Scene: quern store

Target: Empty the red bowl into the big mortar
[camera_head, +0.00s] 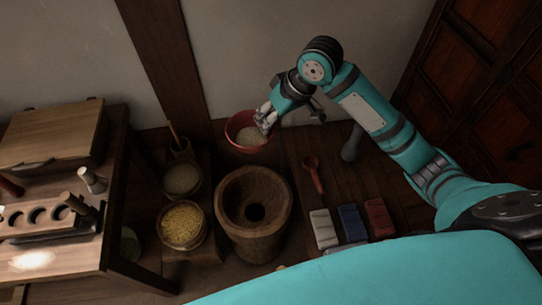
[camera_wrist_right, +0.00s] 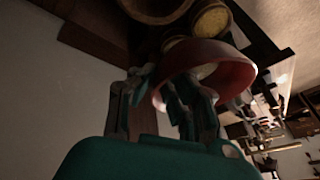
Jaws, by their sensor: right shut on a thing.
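The red bowl (camera_head: 231,127) holds pale grain (camera_head: 250,136) and is beyond the big mortar in the head view, close to the wall. My right gripper (camera_head: 264,118) is shut on the bowl's rim at its right side; the bowl also shows in the right wrist view (camera_wrist_right: 233,67), where its inside is partly visible. The big wooden mortar (camera_head: 275,222) stands upright on the floor, with a dark round hollow. It is nearer than the bowl and apart from it. My left gripper is in neither view.
Left of the mortar stand a tub of yellow grain (camera_head: 183,225) and a tub of pale grain (camera_head: 182,179). A red ladle (camera_head: 314,174), a grey pestle-like thing (camera_head: 351,145) and folded cloths (camera_head: 352,222) lie to the right. A wooden bench (camera_head: 55,262) stands far left.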

